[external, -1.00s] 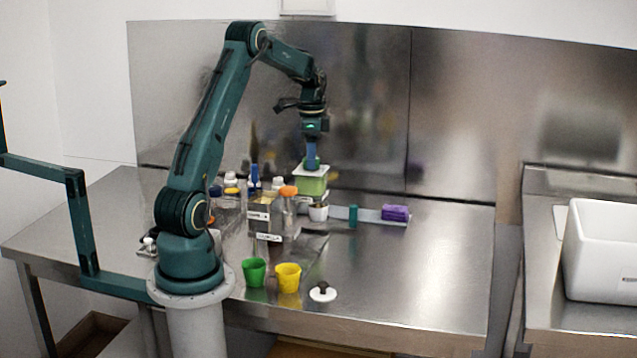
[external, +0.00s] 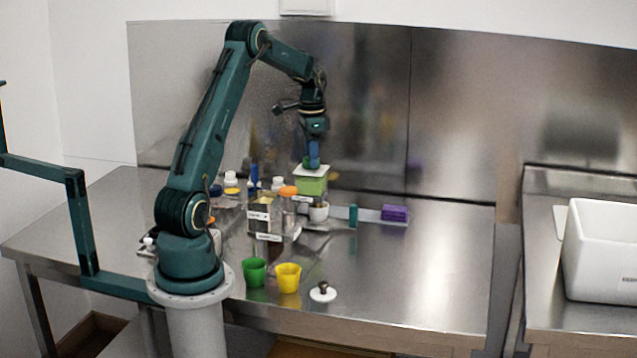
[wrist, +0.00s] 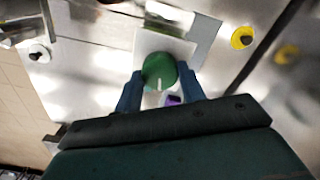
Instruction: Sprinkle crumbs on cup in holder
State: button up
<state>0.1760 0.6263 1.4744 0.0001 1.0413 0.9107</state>
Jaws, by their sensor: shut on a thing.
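My gripper (external: 312,163) points down and is shut on a green round piece (wrist: 159,71), which sits between the two blue fingers in the wrist view. In the external view a white square plate (external: 310,171) lies just below the fingers, over a light green box (external: 311,187). I cannot tell whether the held piece is joined to the plate. A small white cup (external: 319,211) stands in front of the green box; whether it sits in a holder is too small to tell. No crumbs can be made out.
Bottles and a metal box (external: 259,215) crowd the left of the cup. A green cup (external: 254,272), a yellow cup (external: 288,278) and a white lid with a dark knob (external: 322,292) stand near the front edge. A purple block (external: 394,213) lies right; the table's right side is clear.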

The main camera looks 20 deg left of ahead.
jog(key=n, duration=0.7)
jog(key=shift+r, duration=0.1)
jog(key=n, duration=0.3)
jog(key=shift+n, duration=0.4)
jog(key=n, duration=0.4)
jog(key=o, duration=1)
jog(key=shift+c, duration=0.2)
notch_tip(320, 180, up, 14)
